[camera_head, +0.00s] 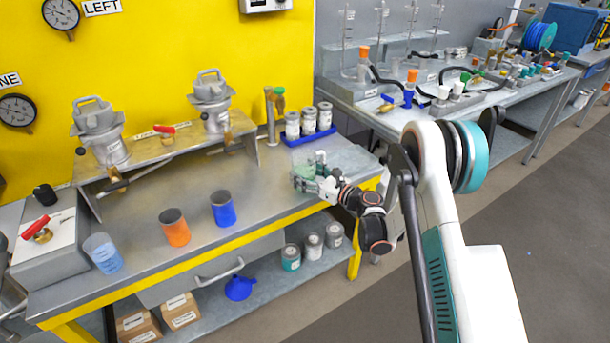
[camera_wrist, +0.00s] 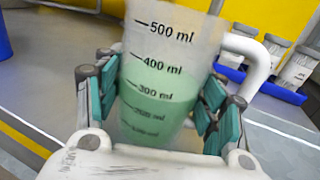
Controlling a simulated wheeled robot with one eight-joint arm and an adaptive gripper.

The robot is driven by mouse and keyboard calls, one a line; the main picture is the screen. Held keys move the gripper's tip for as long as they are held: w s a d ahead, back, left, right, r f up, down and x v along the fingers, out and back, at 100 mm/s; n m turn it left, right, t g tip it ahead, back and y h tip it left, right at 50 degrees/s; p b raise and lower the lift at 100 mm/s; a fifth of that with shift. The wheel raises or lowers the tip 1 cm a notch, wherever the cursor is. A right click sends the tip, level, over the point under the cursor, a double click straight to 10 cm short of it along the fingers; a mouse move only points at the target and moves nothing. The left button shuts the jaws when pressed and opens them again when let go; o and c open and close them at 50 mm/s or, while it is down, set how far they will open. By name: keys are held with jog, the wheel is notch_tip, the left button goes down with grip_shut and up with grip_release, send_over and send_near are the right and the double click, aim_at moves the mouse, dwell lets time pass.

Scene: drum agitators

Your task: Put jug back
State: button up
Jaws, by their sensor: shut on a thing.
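A clear measuring jug (camera_wrist: 168,80) with black ml marks and a white handle stands between my fingers in the wrist view. It holds green liquid up to a little below the 400 ml mark. My gripper (camera_wrist: 160,105) is shut on the jug, with teal finger pads on both sides of it. In the head view the jug (camera_head: 304,170) shows small and pale green at the fingertips of my gripper (camera_head: 314,178), over the right end of the workbench. I cannot tell whether its base touches the bench.
A blue tray (camera_head: 310,137) with several labelled jars stands behind the jug. An orange cup (camera_head: 175,228), a blue cup (camera_head: 223,209) and a clear blue beaker (camera_head: 103,253) stand to the left. Bare grey bench (camera_head: 262,182) lies between the blue cup and the jug.

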jog(key=o, duration=1.4)
jog(key=shift+f, duration=0.1)
jog(key=shift+o, duration=0.2)
